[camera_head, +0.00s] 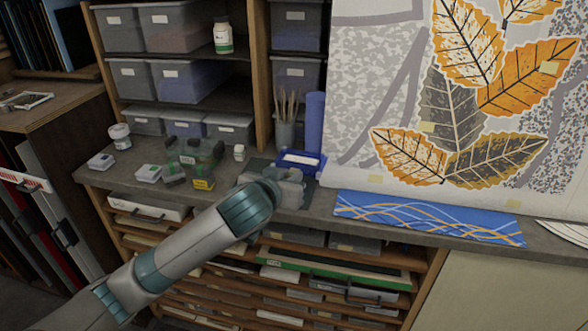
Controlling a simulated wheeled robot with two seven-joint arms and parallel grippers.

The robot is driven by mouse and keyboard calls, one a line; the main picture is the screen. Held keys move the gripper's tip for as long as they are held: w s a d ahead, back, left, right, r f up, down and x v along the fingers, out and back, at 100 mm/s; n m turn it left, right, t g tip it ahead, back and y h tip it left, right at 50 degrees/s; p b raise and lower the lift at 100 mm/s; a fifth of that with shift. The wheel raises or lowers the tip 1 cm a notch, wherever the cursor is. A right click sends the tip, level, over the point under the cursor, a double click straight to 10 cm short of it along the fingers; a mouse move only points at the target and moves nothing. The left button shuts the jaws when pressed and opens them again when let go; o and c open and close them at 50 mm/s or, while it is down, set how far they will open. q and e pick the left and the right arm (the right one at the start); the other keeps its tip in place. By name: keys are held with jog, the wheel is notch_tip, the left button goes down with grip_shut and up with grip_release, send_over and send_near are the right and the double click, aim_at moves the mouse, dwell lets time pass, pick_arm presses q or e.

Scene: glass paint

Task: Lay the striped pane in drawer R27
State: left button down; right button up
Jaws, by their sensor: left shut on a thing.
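My left arm comes in from the lower left, and its gripper (292,187) is at the counter's front edge, beside a blue tray. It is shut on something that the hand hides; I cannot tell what. A blue pane (430,218) with wavy orange and white stripes lies on the counter to the right, apart from the gripper. Below the counter is a rack of shallow drawers (335,267), some holding flat sheets, one with a green edge. Their labels are too small to read, so I cannot pick out R27. My right gripper is not in view.
A blue tray (302,162), a cup of brushes (286,132) and a blue roll (314,120) stand behind the gripper. Small pots and boxes (190,155) stand to the left. A leaf-patterned panel (455,95) leans at the back right. Grey bins (180,82) fill the shelves.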

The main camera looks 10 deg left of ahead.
pick_arm(q)
jog(key=s+a+r+n+y+b, duration=0.1)
jog(key=s+a+r+b, duration=0.1)
jog(key=s+a+r, duration=0.3)
jog(key=shift+s+a+r+y+b, duration=0.35)
jog(key=shift+s+a, duration=0.3)
jog(key=shift+s, duration=0.25)
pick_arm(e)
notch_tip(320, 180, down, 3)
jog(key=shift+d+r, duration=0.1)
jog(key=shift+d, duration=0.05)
pick_arm(q)
jog(key=shift+f, duration=0.15)
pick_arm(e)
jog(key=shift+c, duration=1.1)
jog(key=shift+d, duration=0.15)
